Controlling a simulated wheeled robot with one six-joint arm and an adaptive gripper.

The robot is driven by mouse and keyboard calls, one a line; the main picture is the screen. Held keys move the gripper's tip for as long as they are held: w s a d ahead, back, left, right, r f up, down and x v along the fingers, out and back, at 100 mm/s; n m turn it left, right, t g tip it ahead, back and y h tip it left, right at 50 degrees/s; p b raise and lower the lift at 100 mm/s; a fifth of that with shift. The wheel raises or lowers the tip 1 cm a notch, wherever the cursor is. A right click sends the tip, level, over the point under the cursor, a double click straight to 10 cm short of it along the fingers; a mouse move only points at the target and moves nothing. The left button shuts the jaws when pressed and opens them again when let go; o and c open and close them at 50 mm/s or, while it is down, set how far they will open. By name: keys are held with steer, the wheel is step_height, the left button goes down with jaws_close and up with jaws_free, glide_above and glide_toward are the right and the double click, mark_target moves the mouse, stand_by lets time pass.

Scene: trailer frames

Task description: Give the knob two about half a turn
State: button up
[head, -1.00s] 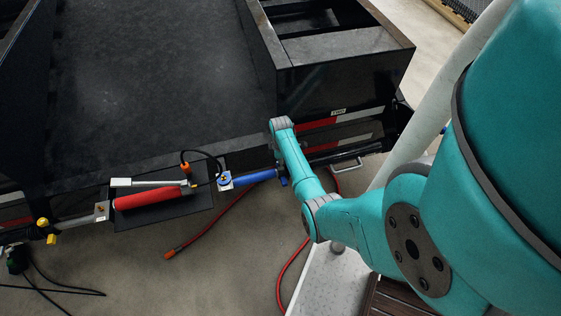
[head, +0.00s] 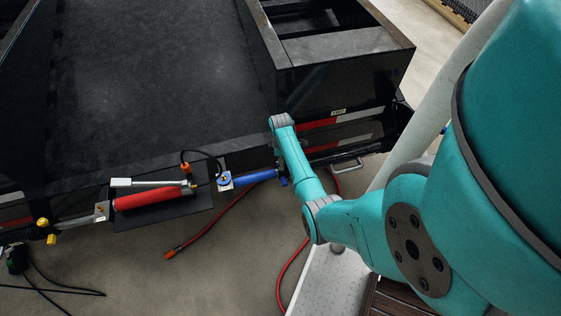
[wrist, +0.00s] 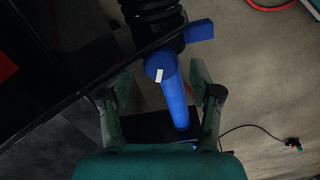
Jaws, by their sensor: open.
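In the wrist view my gripper (wrist: 163,92) is open, with one finger on each side of a blue cylinder (wrist: 174,95). The cylinder's near round end carries a small white mark. I see no finger closed on it, and cannot tell whether either finger touches it. A blue handle (head: 255,177) lies along the trailer's front edge in the head view, left of my arm's end. I see no label reading knob two, so I cannot tell for certain which part that is. My gripper is hidden in the head view behind my arm.
A small blue piece (wrist: 201,29) and a black coiled hose (wrist: 150,12) are close above the cylinder. A red cylinder (head: 148,199) and yellow knobs (head: 43,222) are further left. A red hose (head: 215,222) lies on the floor. The black trailer (head: 160,80) fills the left.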

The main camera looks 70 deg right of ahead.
step_height(320, 180, up, 10)
steer(key=shift+r, duration=0.25)
stand_by(0.4)
step_height(320, 180, down, 13)
steer(key=n, duration=0.4)
steer(key=shift+r+n, duration=0.15)
steer(key=shift+n, duration=0.15)
steer(key=c, duration=1.1)
steer(key=shift+c, duration=0.2)
